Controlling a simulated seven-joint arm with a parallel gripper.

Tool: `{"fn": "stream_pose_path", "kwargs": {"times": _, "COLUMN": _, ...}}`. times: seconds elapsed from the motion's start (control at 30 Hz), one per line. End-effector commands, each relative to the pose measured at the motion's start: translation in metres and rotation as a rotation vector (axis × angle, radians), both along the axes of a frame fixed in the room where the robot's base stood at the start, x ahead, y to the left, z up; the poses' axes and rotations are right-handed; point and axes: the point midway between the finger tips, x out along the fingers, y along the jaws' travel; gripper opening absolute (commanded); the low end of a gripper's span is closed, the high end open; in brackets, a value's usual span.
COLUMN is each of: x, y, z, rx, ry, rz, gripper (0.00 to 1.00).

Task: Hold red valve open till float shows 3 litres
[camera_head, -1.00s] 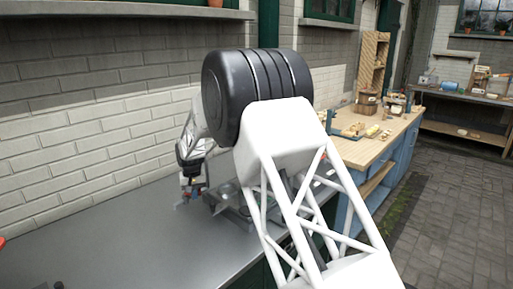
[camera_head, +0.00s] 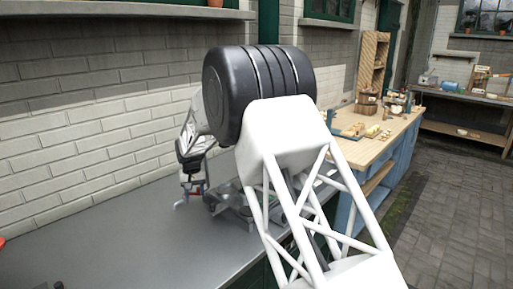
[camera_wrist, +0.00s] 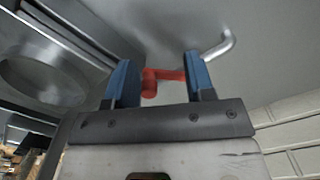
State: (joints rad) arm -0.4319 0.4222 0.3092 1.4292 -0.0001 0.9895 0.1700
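My gripper (camera_wrist: 160,75) shows in the wrist view with its two blue fingers spread apart. The red valve (camera_wrist: 151,84) lies between the fingertips, its bar reaching across to the right finger; I cannot tell whether either finger touches it. A bent metal pipe (camera_wrist: 218,46) runs out beyond the right finger. In the head view my gripper (camera_head: 193,188) hangs low over the grey counter, beside a grey metal apparatus (camera_head: 228,203) partly hidden by my arm. A float or a litre scale cannot be made out.
A brick wall (camera_head: 70,150) stands close behind. A wooden bench (camera_head: 365,150) with small items is at the right. A round recess (camera_wrist: 45,80) in metal shows in the wrist view.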

Motion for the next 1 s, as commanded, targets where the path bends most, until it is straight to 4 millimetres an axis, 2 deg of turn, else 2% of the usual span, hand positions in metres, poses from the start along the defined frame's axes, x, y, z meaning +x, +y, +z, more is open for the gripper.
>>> {"fn": "stream_pose_path", "kwargs": {"times": 0.7, "x": 0.000, "y": 0.000, "z": 0.051, "rx": 0.001, "ry": -0.002, "rz": 0.000, "gripper": 0.47}}
{"fn": "stream_pose_path", "kwargs": {"times": 1.0, "x": 0.000, "y": 0.000, "z": 0.056, "rx": 0.001, "ry": -0.002, "rz": 0.000, "gripper": 0.47}}
